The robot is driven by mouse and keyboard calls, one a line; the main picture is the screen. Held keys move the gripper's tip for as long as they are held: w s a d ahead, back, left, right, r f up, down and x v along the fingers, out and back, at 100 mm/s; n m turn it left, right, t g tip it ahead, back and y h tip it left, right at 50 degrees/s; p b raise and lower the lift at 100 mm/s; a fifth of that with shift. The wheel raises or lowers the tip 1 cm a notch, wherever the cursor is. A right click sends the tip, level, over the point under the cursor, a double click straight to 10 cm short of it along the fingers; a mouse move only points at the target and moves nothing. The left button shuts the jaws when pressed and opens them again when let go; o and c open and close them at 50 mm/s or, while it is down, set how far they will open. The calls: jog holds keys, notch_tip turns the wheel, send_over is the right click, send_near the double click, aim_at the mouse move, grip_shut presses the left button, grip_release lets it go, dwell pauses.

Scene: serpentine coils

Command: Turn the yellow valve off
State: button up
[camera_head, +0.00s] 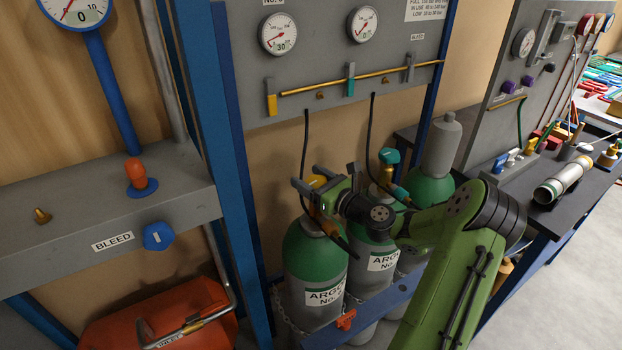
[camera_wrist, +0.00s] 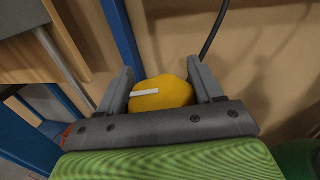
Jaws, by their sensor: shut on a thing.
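The yellow valve (camera_wrist: 160,94) is a rounded knob with a white bar mark on top. In the wrist view it sits between the two grey fingers of my gripper (camera_wrist: 162,84), which are shut on its sides. In the head view the yellow valve (camera_head: 317,181) shows only in part, on top of the left green and grey argon cylinder (camera_head: 309,262). My gripper (camera_head: 316,188) is at the top of that cylinder and hides most of the valve neck. The white mark lies nearly level in the wrist view, tilted slightly.
More cylinders stand to the right, one with a teal valve (camera_head: 389,156). My green arm crosses in front of them. Black hoses run up to the grey gauge panel (camera_head: 340,75). A blue post (camera_head: 222,130) stands left, and a blue rail (camera_head: 375,302) runs in front.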

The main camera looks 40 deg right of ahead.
jog(key=shift+r+m+h+p, duration=0.15)
jog(key=shift+m+h+p, duration=0.55)
jog(key=shift+h, duration=0.4)
jog(key=shift+d+m+h, duration=0.25)
jog(key=shift+m+h, duration=0.45)
jog(key=shift+h, duration=0.4)
jog(key=o, duration=1)
jog(key=shift+c, duration=0.2)
